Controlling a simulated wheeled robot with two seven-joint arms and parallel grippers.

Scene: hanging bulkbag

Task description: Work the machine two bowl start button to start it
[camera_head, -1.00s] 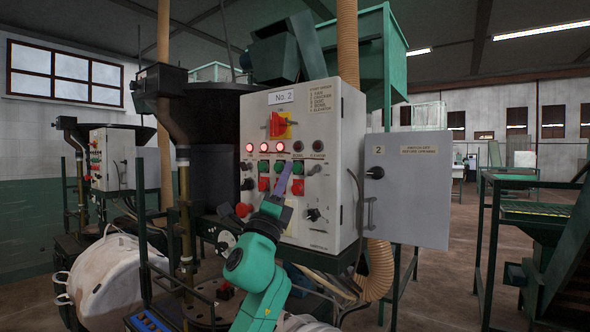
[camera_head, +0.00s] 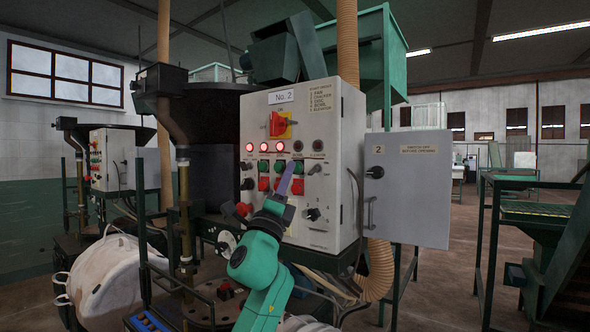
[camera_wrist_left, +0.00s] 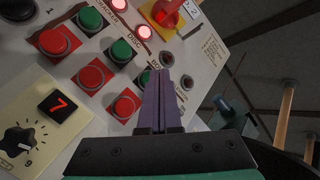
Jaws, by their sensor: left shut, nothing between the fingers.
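The machine two control box (camera_head: 305,215), labelled No. 2, stands ahead. Its fourth column, marked with a partly hidden "BO" in the left wrist view, has a green button (camera_wrist_left: 143,80) above a red button (camera_wrist_left: 124,107). The green button also shows in the head view (camera_head: 299,167). The fourth lamp (camera_head: 298,146) is dark. My left gripper (camera_head: 289,168) is shut and empty, its purple fingers pointing up in front of this column. In the left wrist view the fingers (camera_wrist_left: 166,75) partly cover the green button. I cannot tell whether they touch it. My right gripper is out of view.
Three red lamps (camera_head: 264,147) are lit at left. A red rotary switch (camera_head: 278,124) on yellow sits above. A selector knob (camera_head: 312,214) and a red mushroom button (camera_head: 243,209) are lower on the panel. The box's door (camera_head: 410,195) hangs open to the right.

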